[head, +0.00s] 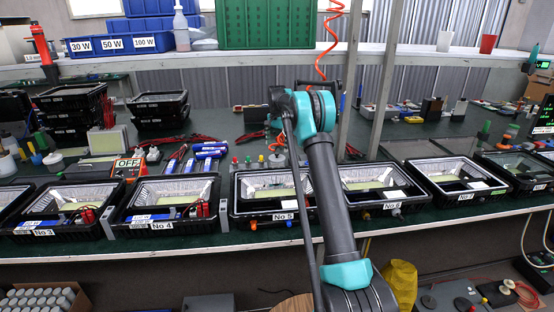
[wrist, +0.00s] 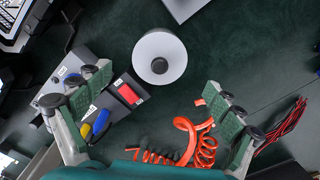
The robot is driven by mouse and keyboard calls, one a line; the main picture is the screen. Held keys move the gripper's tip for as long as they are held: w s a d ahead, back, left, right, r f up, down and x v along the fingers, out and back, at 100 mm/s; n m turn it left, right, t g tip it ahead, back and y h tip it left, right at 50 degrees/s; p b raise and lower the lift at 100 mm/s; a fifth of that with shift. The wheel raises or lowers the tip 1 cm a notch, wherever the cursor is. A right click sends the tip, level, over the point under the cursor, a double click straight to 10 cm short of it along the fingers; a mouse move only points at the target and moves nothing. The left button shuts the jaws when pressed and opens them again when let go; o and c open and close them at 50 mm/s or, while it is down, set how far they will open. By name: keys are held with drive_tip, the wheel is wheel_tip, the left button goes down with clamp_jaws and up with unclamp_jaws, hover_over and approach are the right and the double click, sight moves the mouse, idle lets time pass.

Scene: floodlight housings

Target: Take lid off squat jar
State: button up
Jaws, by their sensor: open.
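A round white squat jar (wrist: 145,72) shows from above in the wrist view, with a dark grey round knob (wrist: 159,65) on its top. It stands on the dark green bench top. My gripper (wrist: 156,84) is open, with one green-padded finger at the left and one at the right. The jar lies between and beyond the fingertips, and nothing is held. I cannot tell the height of the fingers above it. In the head view my arm blocks the middle of the bench, and I cannot clearly make out the jar or the fingers there.
A grey box with a red switch (wrist: 131,93) lies close to the left finger. An orange coiled hose (wrist: 196,150) is near the right finger, with red leads (wrist: 284,127) farther right. A row of floodlight housings (head: 171,204) lines the bench's front. A shelf (head: 215,57) runs above.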

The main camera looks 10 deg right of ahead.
sight(277, 156)
drive_tip(key=shift+s+f, duration=0.1)
drive_tip(key=shift+f, duration=1.85)
drive_tip(key=shift+c, duration=0.5)
clamp_jaws()
